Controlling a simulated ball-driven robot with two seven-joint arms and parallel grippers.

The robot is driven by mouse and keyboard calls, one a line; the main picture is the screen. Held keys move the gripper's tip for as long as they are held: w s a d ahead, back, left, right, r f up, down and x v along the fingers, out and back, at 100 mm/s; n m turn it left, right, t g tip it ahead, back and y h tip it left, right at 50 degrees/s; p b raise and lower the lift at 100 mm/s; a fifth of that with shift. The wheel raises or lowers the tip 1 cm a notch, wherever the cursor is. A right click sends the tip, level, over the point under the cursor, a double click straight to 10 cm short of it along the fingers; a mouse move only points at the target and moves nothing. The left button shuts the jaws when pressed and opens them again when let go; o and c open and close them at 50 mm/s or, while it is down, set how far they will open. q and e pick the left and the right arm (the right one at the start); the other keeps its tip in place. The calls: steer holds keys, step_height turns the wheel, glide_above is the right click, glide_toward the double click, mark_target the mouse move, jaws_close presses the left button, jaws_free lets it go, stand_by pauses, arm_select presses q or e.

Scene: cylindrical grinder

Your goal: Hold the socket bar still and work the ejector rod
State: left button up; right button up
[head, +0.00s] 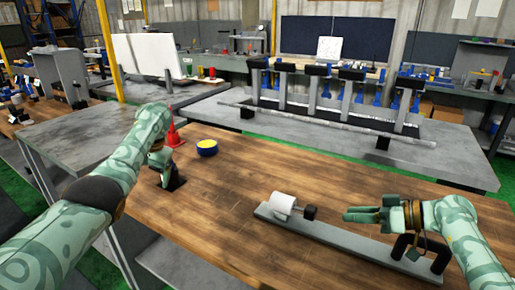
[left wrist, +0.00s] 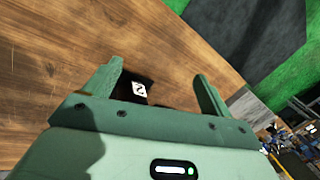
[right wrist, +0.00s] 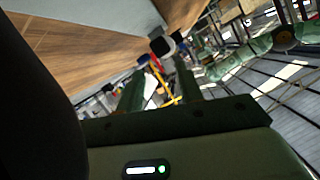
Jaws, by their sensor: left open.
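A long grey bar (head: 340,238), which looks like the socket bar, lies on the wooden bench. A white cylinder (head: 283,204) with a black knob (head: 310,212), perhaps the ejector rod's end, sits near its left end. A black bent handle (head: 425,255) stands at its right end. My right gripper (head: 358,214) is above the bar, right of the knob, fingers apart and empty. The knob also shows beyond its fingers in the right wrist view (right wrist: 163,46). My left gripper (head: 166,178) is open at the bench's left, around or above a black block with a white tag (left wrist: 137,89); contact is unclear.
A red cone (head: 173,137) and a blue-and-yellow round tub (head: 207,148) stand near my left gripper. A grey table (head: 75,135) is at the left. Behind, another bench carries a long rod (head: 330,128) and several black-topped posts. The bench middle is clear.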

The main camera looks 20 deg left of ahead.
arm_select(q)
steer(key=w+d+r+m+h, duration=0.1)
steer(key=w+d+r, duration=0.2)
steer(key=d, duration=0.6)
steer(key=w+d+r+m+h, duration=0.1)
steer(key=w+d+r, duration=0.15)
steer(key=d, duration=0.65)
steer(key=m+h, duration=0.1)
steer(key=m, duration=0.2)
glide_toward(281, 202)
steer(key=shift+t, duration=0.3)
steer(key=f, duration=1)
steer(key=shift+s+a+f, duration=0.15)
steer(key=shift+s+a, duration=0.1)
steer(key=c, duration=1.6)
steer(key=o, duration=1.6)
